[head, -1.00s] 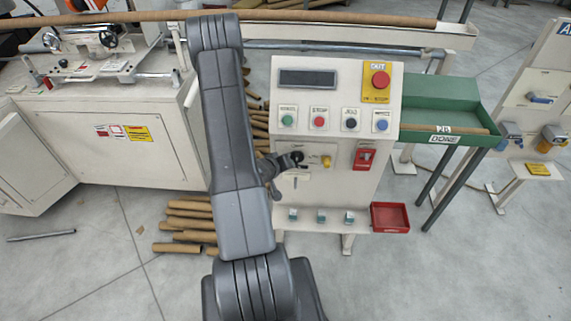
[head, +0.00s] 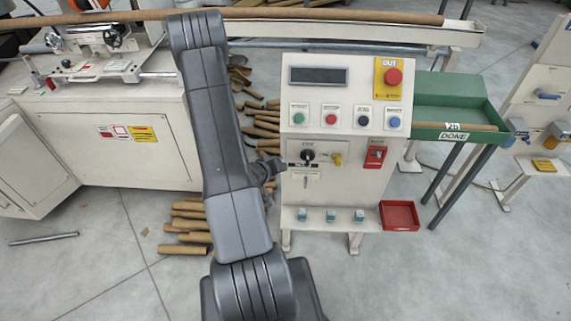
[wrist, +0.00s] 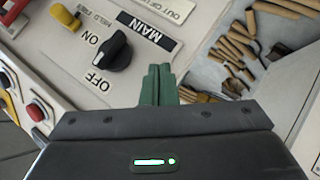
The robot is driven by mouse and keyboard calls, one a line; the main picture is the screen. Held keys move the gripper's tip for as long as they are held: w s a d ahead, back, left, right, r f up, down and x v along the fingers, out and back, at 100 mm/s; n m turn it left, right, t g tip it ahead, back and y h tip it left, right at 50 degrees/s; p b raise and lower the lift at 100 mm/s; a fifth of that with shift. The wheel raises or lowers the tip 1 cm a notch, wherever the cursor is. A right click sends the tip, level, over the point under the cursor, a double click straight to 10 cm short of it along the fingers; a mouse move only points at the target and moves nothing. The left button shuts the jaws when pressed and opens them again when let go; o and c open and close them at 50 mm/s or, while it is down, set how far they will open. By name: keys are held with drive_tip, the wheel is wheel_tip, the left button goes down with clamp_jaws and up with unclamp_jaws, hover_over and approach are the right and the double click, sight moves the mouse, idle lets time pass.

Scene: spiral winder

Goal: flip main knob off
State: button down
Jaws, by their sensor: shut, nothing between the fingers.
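The main knob (head: 308,155) is a black rotary knob on the cream control panel. It also shows in the wrist view (wrist: 118,50), between the black MAIN label (wrist: 150,31) and the ON and OFF words. The knob sits at an angle to the label; I cannot tell surely which word it points at. My gripper (head: 276,168) is at the panel's left edge, left of the knob and apart from it. In the wrist view its green fingers (wrist: 158,84) are shut together and empty, right of and below the knob.
A yellow knob (head: 337,160) and a red switch (head: 376,157) are right of the main knob. Push buttons (head: 331,118) and a red stop button (head: 393,77) are above. A red tray (head: 399,216) is below right. Cardboard tubes (head: 188,222) lie behind my arm.

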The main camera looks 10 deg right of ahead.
drive_tip(key=s+a+b, duration=0.1)
drive_tip(key=s+a, duration=0.2)
drive_tip(key=a, duration=0.3)
drive_tip(key=shift+s, duration=0.1)
idle(0.5)
